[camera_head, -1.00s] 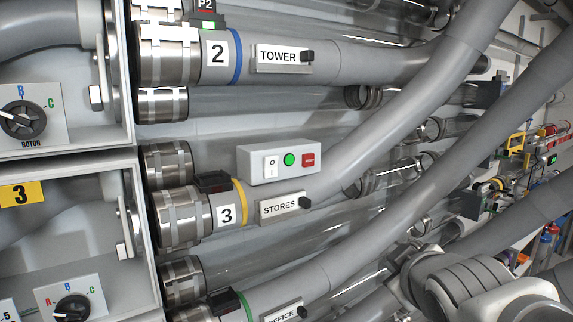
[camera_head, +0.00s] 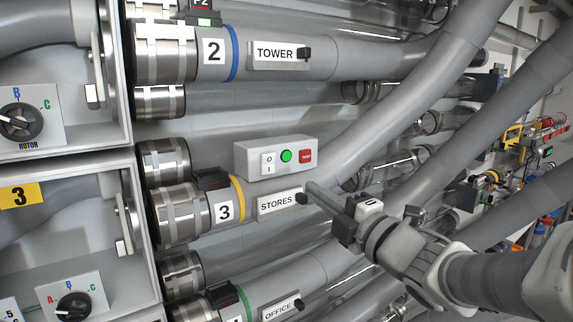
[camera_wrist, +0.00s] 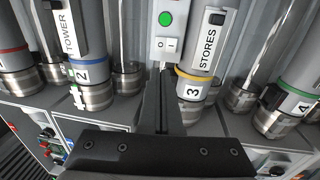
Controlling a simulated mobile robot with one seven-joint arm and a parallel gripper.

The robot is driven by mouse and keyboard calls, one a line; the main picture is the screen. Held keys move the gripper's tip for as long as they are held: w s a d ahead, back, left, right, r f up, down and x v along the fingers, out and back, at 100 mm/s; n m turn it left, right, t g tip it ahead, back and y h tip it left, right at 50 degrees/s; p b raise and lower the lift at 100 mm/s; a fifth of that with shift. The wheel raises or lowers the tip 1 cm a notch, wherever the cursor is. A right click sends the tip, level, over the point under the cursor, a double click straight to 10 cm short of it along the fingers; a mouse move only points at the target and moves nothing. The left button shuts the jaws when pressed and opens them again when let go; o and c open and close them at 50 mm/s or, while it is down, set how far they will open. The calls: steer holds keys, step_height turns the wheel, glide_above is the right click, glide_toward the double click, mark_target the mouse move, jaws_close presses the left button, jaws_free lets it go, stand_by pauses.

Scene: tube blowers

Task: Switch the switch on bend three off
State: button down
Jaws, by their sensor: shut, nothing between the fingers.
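Bend three is the grey pipe with the number 3 (camera_head: 225,211), a yellow ring and a STORES label (camera_head: 277,202). A grey control box (camera_head: 262,147) sits on it, with a white O/I rocker switch (camera_head: 268,162), a bright green light (camera_head: 286,156) and a red button (camera_head: 305,155). In the wrist view the rocker (camera_wrist: 167,45) lies just beyond the fingertips, with the green light (camera_wrist: 166,19) above it. My gripper (camera_head: 312,188) is shut and empty, pointing left toward the box; it also shows in the wrist view (camera_wrist: 165,72). I cannot tell whether the tips touch anything.
Bend two, with a TOWER label (camera_head: 277,53), runs above, and a pipe with an OFFICE label (camera_head: 280,309) runs below. Cabinets with rotor dials (camera_head: 20,122) stand at the left. Clear tubes and a thick grey pipe (camera_head: 440,70) crowd the space around my arm.

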mark_target(268, 159)
steer(key=shift+w, duration=0.1)
steer(key=p+x, duration=0.3)
steer(key=x, duration=1)
steer(key=shift+w+a+r+p, duration=0.1)
steer(key=shift+a+r+p, duration=0.05)
steer(key=shift+p, duration=0.15)
steer(key=shift+w+a, duration=0.15)
steer(key=shift+w, duration=0.1)
steer(key=shift+b, duration=0.3)
